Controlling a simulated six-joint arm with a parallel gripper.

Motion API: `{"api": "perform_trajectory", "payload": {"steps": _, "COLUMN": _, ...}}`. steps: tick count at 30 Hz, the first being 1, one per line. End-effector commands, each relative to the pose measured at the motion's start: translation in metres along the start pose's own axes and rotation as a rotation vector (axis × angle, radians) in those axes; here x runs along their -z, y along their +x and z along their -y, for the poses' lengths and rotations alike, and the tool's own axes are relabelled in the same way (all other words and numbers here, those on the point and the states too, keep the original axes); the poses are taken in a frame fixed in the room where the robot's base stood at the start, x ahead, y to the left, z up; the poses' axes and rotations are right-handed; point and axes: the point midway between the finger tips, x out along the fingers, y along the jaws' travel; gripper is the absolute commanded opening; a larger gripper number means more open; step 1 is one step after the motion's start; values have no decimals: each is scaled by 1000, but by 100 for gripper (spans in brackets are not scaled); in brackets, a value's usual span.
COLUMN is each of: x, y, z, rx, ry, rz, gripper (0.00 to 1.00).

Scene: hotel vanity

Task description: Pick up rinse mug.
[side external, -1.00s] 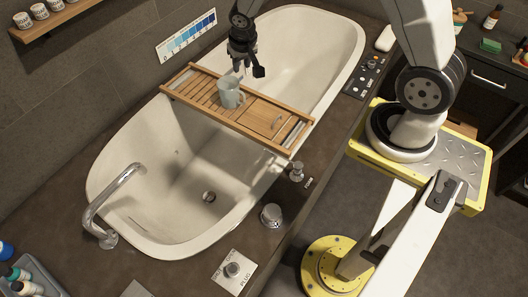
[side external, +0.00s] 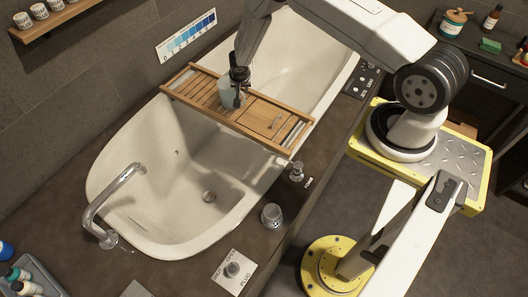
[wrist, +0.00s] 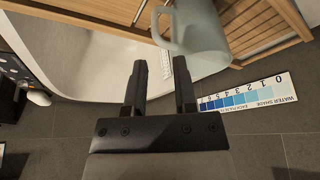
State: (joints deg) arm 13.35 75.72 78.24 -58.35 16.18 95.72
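The rinse mug (side external: 226,92) is pale grey-blue and stands upright on the wooden bath tray (side external: 262,120). In the wrist view the mug (wrist: 203,30) is at the top, right of centre, with its handle on its left side. My gripper (side external: 238,98) is right at the mug in the side view and hides part of it. In the wrist view my gripper (wrist: 160,66) has its two fingers apart, with nothing between them. The handle lies just beyond the fingertips. I cannot tell whether a finger touches the mug.
The tray spans a white tub (side external: 150,145) with a curved tap (side external: 112,195) at the near left. A blue water-shade chart (side external: 186,36) is on the wall behind, also low right in the wrist view (wrist: 250,93).

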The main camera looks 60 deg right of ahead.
Motion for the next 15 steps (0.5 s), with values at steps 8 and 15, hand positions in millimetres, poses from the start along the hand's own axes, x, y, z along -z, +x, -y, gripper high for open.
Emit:
{"api": "perform_trajectory", "payload": {"steps": 8, "x": -3, "y": 22, "z": -5, "rx": -3, "ry": 45, "rz": -9, "gripper": 35}}
{"api": "perform_trajectory", "payload": {"steps": 15, "x": -2, "y": 25, "z": -4, "rx": -3, "ry": 46, "rz": -10, "gripper": 35}}
